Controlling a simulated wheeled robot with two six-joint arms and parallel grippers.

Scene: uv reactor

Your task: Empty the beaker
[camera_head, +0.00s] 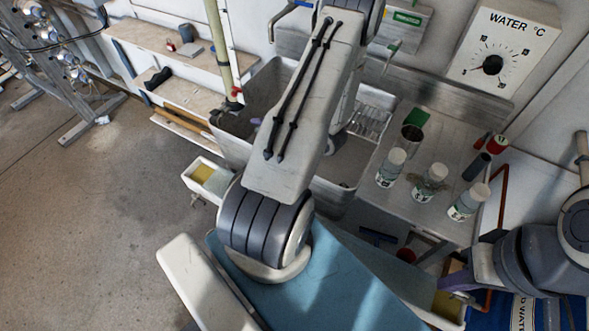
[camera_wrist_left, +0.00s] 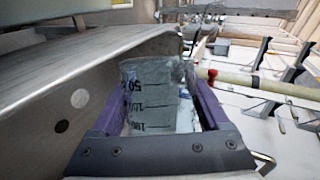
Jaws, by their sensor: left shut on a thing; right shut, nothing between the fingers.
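In the left wrist view a clear beaker (camera_wrist_left: 158,97) with dark volume marks sits between the purple fingers of my left gripper (camera_wrist_left: 160,90), which is shut on it. The marks read upside down in this view. In the head view my left arm reaches over the sink (camera_head: 232,150) and hides the beaker and most of that gripper. I cannot tell the beaker's tilt or what it contains. My right gripper (camera_head: 458,282) is low at the right, shut and empty, beside the bench.
Several bottles, including a white-capped one (camera_head: 390,168), stand on the steel counter (camera_head: 400,204) right of the sink. A water temperature dial (camera_head: 493,65) is on the wall.

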